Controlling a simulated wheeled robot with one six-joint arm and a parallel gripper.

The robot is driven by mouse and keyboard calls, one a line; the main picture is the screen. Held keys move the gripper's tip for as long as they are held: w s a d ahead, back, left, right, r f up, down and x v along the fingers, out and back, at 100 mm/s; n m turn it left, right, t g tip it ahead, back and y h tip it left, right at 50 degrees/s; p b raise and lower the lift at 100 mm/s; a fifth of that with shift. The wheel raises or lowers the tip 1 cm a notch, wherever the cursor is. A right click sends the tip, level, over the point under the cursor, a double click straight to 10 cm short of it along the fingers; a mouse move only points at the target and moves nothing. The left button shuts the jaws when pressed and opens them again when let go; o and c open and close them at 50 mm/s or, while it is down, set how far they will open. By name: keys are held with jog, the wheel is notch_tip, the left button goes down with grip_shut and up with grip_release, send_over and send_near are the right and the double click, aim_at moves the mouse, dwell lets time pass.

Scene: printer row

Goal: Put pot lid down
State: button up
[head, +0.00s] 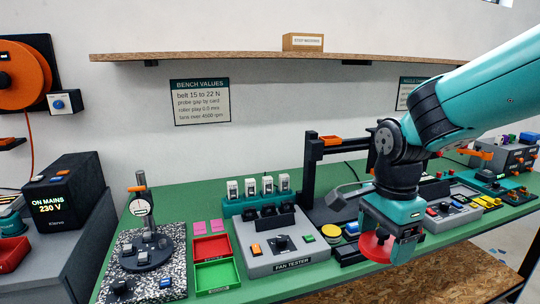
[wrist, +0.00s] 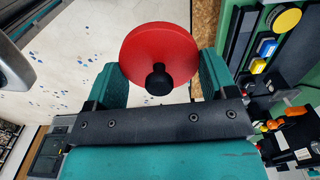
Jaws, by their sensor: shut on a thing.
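The pot lid is a red disc with a black knob. In the wrist view the pot lid (wrist: 150,48) sits between the two teal fingers of my gripper (wrist: 160,78), with the knob facing the camera. My gripper is shut on it. In the head view the red lid (head: 375,247) shows at the lower end of my gripper (head: 388,238), near the front edge of the green bench (head: 335,272). My gripper hides part of the lid there. No pot is clearly seen.
The fan tester (head: 283,243) stands left of my gripper, and a grey panel with coloured buttons (head: 445,210) stands right. Red and green trays (head: 213,275) lie farther left. A wooden surface (head: 430,275) lies lower, in front of the bench. A shelf (head: 230,57) runs along the wall.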

jog(key=shift+w+d+f+n, duration=0.3)
jog(key=shift+w+f+n, duration=0.25)
jog(key=shift+f, duration=0.3)
jog(key=shift+d+f+n, duration=0.2)
jog(key=shift+f+n, duration=0.05)
jog(key=shift+f, duration=0.1)
jog(key=w+d+f+n, duration=0.1)
jog(key=d+f+n, duration=0.4)
jog(key=f, duration=0.4)
jog(key=w+d+f+n, duration=0.2)
jog(key=d+f+n, duration=0.1)
jog(key=f+n, duration=0.45)
jog(key=s+f, duration=0.4)
jog(key=f, duration=0.3)
jog(key=shift+s+d, duration=0.2)
jog(key=shift+d, duration=0.1)
